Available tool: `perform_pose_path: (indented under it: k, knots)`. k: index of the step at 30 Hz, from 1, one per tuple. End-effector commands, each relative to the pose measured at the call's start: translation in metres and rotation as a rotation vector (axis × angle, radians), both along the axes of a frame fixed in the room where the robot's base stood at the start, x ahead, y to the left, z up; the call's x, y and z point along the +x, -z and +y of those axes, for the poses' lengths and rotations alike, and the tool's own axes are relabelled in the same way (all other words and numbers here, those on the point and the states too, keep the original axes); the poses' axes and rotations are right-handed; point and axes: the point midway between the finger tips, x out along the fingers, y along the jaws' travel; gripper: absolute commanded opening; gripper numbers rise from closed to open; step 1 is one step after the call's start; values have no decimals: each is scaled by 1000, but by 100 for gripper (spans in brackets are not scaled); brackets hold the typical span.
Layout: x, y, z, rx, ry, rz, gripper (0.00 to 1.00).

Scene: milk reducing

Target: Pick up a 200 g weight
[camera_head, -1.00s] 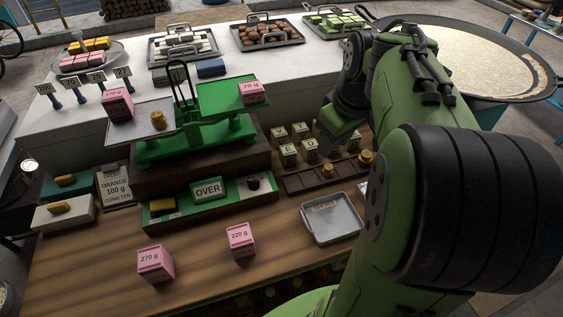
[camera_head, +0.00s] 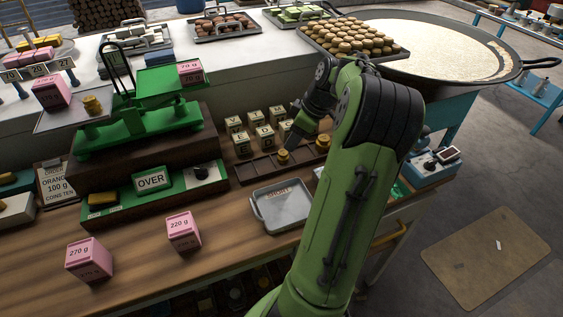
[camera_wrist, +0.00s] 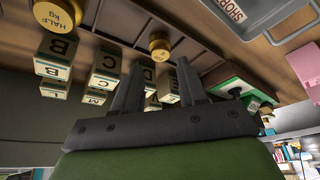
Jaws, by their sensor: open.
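A dark wooden weight rack (camera_head: 262,170) on the bench holds two visible brass weights, a nearer one (camera_head: 282,156) and one to its right (camera_head: 323,142). In the wrist view, one brass weight (camera_wrist: 57,14) reads HALF kg at the upper left. Another brass weight (camera_wrist: 159,45) stands just beyond my fingertips, roughly between them; its marking is too small to read. No 200 g marking is legible. My gripper (camera_head: 292,141) is just above the rack near the nearer weight. In the wrist view my gripper (camera_wrist: 158,72) is open with nothing between its fingers.
Several lettered cubes (camera_head: 265,137) stand just behind the rack. A grey SHORT tray (camera_head: 282,222) lies in front. The green balance (camera_head: 140,125) stands left, with a pink block and brass weight on its left pan. Pink blocks (camera_head: 184,231) stand at the bench front.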

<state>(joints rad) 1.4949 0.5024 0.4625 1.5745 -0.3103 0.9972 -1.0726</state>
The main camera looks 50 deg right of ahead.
Motion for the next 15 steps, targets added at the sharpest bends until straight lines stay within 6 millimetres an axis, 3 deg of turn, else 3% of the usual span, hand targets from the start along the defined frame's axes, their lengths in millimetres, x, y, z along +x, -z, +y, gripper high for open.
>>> perform_pose_path:
  k: [11, 15]
  knots:
    - [24, 56, 6, 3, 0, 2, 42]
    - [28, 63, 7, -1, 0, 1, 42]
